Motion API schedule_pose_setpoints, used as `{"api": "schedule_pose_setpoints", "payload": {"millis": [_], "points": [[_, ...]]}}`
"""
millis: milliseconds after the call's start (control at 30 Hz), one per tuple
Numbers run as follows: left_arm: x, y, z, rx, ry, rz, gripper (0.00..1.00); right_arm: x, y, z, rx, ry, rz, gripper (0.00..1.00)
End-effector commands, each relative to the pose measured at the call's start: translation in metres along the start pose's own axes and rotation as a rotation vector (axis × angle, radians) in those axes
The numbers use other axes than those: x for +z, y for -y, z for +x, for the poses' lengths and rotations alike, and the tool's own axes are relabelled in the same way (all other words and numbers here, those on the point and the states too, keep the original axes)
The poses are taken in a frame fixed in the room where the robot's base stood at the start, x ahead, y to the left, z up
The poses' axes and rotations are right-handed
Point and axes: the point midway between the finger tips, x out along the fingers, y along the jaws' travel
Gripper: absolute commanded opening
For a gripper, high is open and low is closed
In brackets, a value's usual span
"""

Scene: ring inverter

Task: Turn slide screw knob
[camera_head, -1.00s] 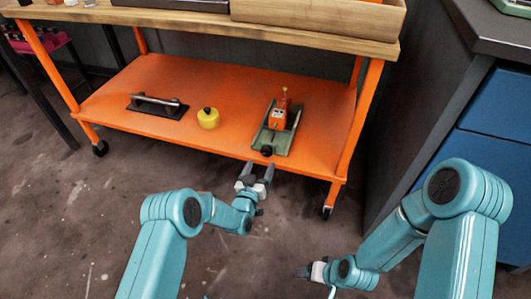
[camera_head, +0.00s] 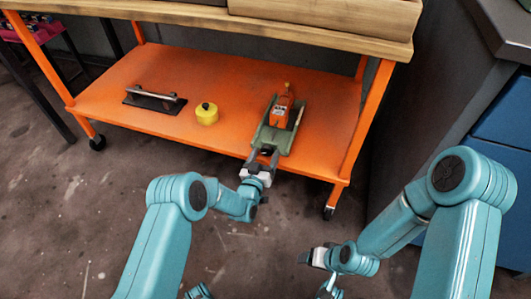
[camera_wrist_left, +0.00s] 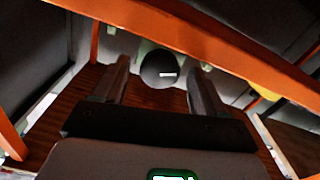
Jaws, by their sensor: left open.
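The slide is a green base (camera_head: 273,137) with an orange block (camera_head: 282,108) on it, lying near the front right of the cart's orange shelf. Its dark round screw knob (camera_wrist_left: 158,70) shows in the left wrist view, between my fingers. In the head view the knob is at the slide's front end, mostly hidden by my gripper. My left gripper (camera_head: 263,160) is open, at the shelf's front edge, with one finger on each side of the knob. I cannot tell whether they touch it. My right gripper (camera_head: 306,257) is low at the lower right, away from the slide; its jaw opening is unclear.
A yellow round piece (camera_head: 207,114) and a dark plate with a metal handle (camera_head: 154,98) lie to the left on the orange shelf (camera_head: 110,85). The wooden top (camera_head: 180,17) overhangs it. A cart leg (camera_head: 365,115) stands right of the slide. A dark cabinet (camera_head: 425,110) stands farther right.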

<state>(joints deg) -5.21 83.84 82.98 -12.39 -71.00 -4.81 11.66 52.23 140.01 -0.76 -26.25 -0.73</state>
Motion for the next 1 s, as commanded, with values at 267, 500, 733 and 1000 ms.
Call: {"api": "schedule_pose_setpoints", "payload": {"millis": [267,500,733,1000], "points": [[-0.0003,-0.0005,-0.0026,0.0,0.0,0.0,0.72,0.0,0.0001,-0.0003,0.0,0.0,0.0,0.72],[-0.0002,-0.0005,-0.0026,0.0,0.0,0.0,0.16,0.0,0.0001,-0.0003,0.0,0.0,0.0,0.72],[-0.0002,-0.0001,0.0,0.0,0.0,0.022,0.16,0.0,0.0001,-0.0003,0.0,0.0,0.0,0.72],[0.0001,0.0001,-0.0002,0.0,0.001,0.157,0.16,0.0,0.0001,-0.0003,0.0,0.0,0.0,0.72]]}}
